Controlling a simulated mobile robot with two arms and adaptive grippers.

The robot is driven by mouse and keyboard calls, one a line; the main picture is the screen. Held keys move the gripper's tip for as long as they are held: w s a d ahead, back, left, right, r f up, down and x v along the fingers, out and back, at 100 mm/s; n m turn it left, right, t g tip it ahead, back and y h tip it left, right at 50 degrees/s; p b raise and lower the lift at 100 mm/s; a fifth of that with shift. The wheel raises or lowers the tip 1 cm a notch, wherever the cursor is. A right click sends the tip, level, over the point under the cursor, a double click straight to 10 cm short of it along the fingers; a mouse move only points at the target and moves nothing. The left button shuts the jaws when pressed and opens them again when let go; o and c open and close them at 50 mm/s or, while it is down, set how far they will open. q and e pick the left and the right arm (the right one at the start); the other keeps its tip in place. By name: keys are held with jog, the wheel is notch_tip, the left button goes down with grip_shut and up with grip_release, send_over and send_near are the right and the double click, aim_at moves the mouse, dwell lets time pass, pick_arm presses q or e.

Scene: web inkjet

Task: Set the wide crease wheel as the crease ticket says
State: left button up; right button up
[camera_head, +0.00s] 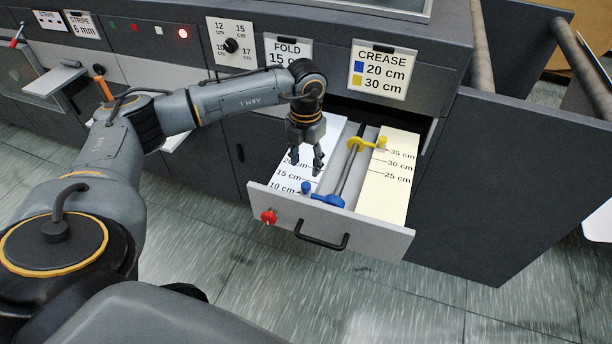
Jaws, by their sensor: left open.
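The crease ticket (382,70) reads 20 cm beside a blue square and 30 cm beside a yellow square. Below it an open drawer (375,229) holds two wheels on a rail (350,163). The yellow wheel (380,143) sits at the far end, near the 35 cm mark of the right cream scale (384,190). The blue wheel (327,199) sits at the near end, by the 10 cm mark of the left white scale (285,172). My left gripper (306,168) points down, open and empty, above the white scale, left of the rail. My right gripper is out of view.
The drawer front has a black handle (321,241) and a red knob (268,216). A dark side panel (520,180) stands right of the drawer. Floor in front is clear.

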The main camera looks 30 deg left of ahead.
aim_at(306, 184)
pick_arm(q)
notch_tip(306, 184, down, 7)
jog(key=shift+f+p, duration=0.1)
jog(key=shift+p, duration=0.65)
grip_shut()
